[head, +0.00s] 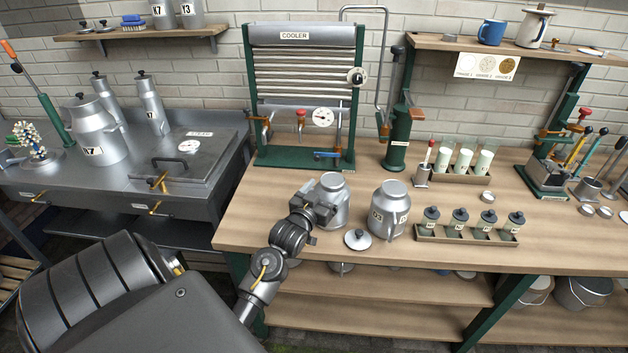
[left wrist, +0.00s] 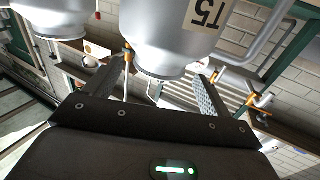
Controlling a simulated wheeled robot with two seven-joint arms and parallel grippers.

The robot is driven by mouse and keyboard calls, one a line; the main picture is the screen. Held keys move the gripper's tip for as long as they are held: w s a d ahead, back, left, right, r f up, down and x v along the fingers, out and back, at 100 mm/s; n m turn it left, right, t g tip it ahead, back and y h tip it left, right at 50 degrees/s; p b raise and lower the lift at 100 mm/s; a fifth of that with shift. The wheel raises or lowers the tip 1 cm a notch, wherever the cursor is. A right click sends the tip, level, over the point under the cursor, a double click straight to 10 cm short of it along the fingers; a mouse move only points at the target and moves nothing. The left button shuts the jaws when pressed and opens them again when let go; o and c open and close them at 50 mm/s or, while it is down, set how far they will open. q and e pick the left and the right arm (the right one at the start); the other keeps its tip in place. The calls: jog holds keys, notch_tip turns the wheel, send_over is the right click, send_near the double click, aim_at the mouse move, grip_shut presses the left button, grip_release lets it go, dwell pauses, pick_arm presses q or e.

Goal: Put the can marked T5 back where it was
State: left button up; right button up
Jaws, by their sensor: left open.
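The can marked T5 (head: 333,192) is a silver metal can standing upright on the wooden bench, below the cooler. Its T5 label shows in the left wrist view (left wrist: 203,12), where the can appears upside down. My left gripper (head: 322,212) is at the can from the left. In the left wrist view the open fingers (left wrist: 160,82) stand on either side of the can's narrow neck, with gaps visible. I cannot tell whether either finger touches it. My right gripper is not in view.
A second silver can (head: 388,212) stands close right of T5, with a loose lid (head: 358,239) in front. A rack of small jars (head: 468,236) is further right. The cooler (head: 303,90) stands behind. A steel counter (head: 110,185) with milk cans is at left.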

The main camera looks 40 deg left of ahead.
pick_arm(q)
jog(key=b+v, duration=0.1)
jog(key=v, duration=0.8)
